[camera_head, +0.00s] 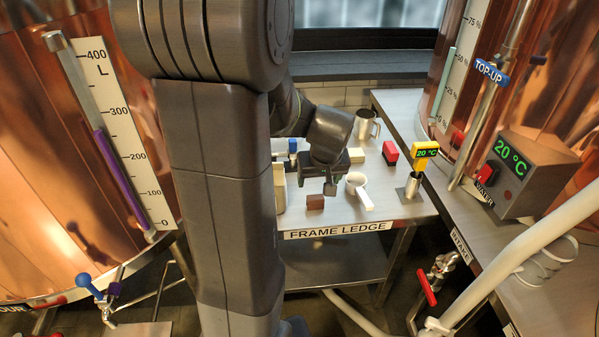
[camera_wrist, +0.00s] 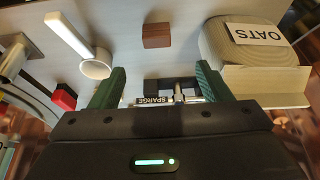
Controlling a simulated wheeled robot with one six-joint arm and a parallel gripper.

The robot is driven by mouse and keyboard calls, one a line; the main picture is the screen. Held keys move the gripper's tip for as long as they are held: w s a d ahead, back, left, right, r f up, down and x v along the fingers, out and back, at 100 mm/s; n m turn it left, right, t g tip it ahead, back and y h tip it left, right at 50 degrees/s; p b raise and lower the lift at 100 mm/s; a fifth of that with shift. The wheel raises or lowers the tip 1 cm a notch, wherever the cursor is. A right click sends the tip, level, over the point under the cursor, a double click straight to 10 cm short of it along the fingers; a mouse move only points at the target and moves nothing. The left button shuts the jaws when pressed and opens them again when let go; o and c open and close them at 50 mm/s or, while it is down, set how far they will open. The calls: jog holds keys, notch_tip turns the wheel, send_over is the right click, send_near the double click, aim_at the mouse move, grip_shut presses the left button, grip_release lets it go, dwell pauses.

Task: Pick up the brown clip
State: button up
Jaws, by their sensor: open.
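The brown clip (camera_head: 315,202) is a small brown block lying near the front edge of the frame ledge. In the wrist view the brown clip (camera_wrist: 156,35) shows at the top middle, beyond my fingertips and apart from them. My gripper (camera_head: 318,184) hangs over the ledge, just above and behind the clip in the head view. In the wrist view my gripper (camera_wrist: 160,78) has its two green fingers spread wide, with nothing held between them.
A white scoop (camera_head: 358,190) lies right of the clip; an oats container (camera_wrist: 225,42) stands on its other side. A red block (camera_head: 390,152), yellow thermometer (camera_head: 425,149) and metal jug (camera_head: 366,124) stand farther off. The ledge's front edge (camera_head: 350,228) is close to the clip.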

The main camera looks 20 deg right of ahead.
send_near(316, 197)
jog(key=x, duration=0.5)
jog(key=shift+w+r+b, duration=0.1)
jog(key=shift+w+b, duration=0.1)
jog(key=shift+b, duration=0.2)
jog(key=shift+s+x, duration=0.15)
jog(key=shift+x, duration=1.25)
jog(key=shift+s+x, duration=0.1)
jog(key=shift+x, duration=1.3)
jog(key=c, duration=1.1)
jog(key=shift+o, duration=0.2)
